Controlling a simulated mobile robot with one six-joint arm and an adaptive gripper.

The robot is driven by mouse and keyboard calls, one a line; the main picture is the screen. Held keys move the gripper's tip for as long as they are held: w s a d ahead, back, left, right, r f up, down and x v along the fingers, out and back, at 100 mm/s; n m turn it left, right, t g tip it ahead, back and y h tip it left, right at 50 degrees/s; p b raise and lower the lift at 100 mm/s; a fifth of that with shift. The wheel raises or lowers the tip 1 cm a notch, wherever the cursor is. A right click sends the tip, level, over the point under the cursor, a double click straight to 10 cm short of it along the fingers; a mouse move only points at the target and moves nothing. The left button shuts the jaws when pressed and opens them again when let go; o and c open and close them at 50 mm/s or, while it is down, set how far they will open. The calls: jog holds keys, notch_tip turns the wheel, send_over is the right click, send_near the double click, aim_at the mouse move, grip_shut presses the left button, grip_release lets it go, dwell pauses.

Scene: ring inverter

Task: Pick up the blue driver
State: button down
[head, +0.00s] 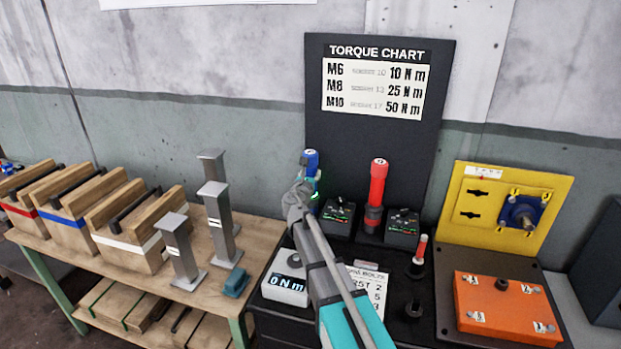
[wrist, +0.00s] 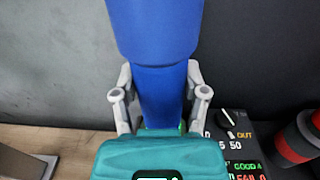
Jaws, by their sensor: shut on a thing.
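The blue driver (head: 311,160) stands upright at the left end of the black bench, in front of the dark chart board. In the head view my gripper (head: 305,190) and arm hide most of its lower part. In the wrist view the blue driver (wrist: 155,40) fills the upper middle. My gripper (wrist: 160,100) has its two grey fingers on either side of the narrower blue shaft and is shut on it. The driver's lower end is hidden behind my teal gripper body, so I cannot tell whether it touches the bench.
A red driver (head: 377,190) stands to the right, between two black dial boxes (head: 338,215) and (head: 402,228). A white "0 N m" readout (head: 286,282) is at the front left. An orange plate (head: 508,308) and yellow panel (head: 500,205) are at right. Grey metal posts (head: 216,215) stand on the wooden table.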

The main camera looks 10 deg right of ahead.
jog(key=shift+r, duration=0.15)
notch_tip(320, 180, up, 18)
jog(key=p, duration=1.8)
jog(key=shift+f, duration=0.25)
dwell(0.4)
jog(key=shift+f+b, duration=0.35)
jog(key=shift+b, duration=0.15)
